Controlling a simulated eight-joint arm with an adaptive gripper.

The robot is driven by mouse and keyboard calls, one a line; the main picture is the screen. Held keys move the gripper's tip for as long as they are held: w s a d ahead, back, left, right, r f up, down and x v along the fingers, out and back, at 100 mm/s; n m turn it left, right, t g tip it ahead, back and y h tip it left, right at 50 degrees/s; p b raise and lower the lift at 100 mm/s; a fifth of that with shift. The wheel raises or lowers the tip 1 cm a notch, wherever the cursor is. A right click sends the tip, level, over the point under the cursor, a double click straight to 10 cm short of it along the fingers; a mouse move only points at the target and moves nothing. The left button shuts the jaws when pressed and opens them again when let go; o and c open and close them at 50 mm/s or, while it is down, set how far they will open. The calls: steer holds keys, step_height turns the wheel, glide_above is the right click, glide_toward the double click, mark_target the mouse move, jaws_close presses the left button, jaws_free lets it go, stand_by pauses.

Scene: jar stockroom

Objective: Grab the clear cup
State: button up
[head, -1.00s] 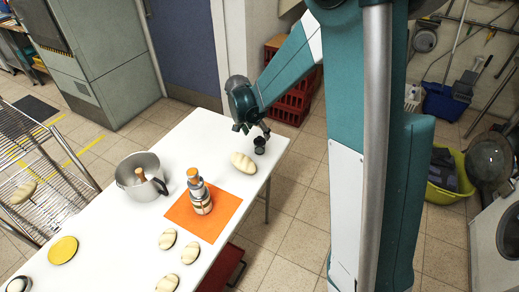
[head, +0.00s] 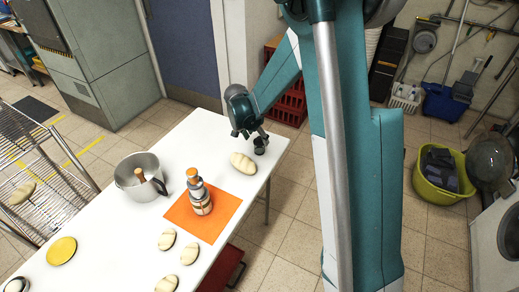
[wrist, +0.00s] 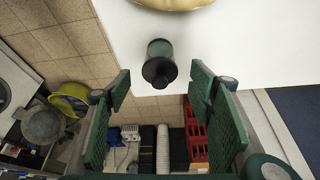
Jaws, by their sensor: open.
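A small cup (head: 261,145), dark grey-green and seemingly see-through, stands at the white table's far right edge, beside a striped bread roll (head: 243,163). In the wrist view the cup (wrist: 160,62) has a black round end towards me and lies just beyond my fingertips, roughly centred between them. My gripper (head: 249,132) is close to the cup in the head view; in the wrist view its green-padded fingers (wrist: 160,88) are spread wide with nothing between them. I cannot tell whether a finger touches the cup.
The white table (head: 110,215) also bears a steel pot (head: 128,183), a bottle-like stack with an orange top (head: 198,195) on an orange mat (head: 222,218), several rolls, and a yellow plate (head: 62,250). Red crates (head: 289,105) stand on the floor beyond the table.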

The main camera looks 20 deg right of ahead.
mark_target(259, 142)
steer(key=shift+w+d+f, duration=0.1)
steer(key=shift+d+f, duration=0.05)
steer(key=shift+f, duration=0.3)
steer(key=shift+b+x, duration=0.8)
steer(key=shift+x, duration=1.8)
steer(key=c, duration=1)
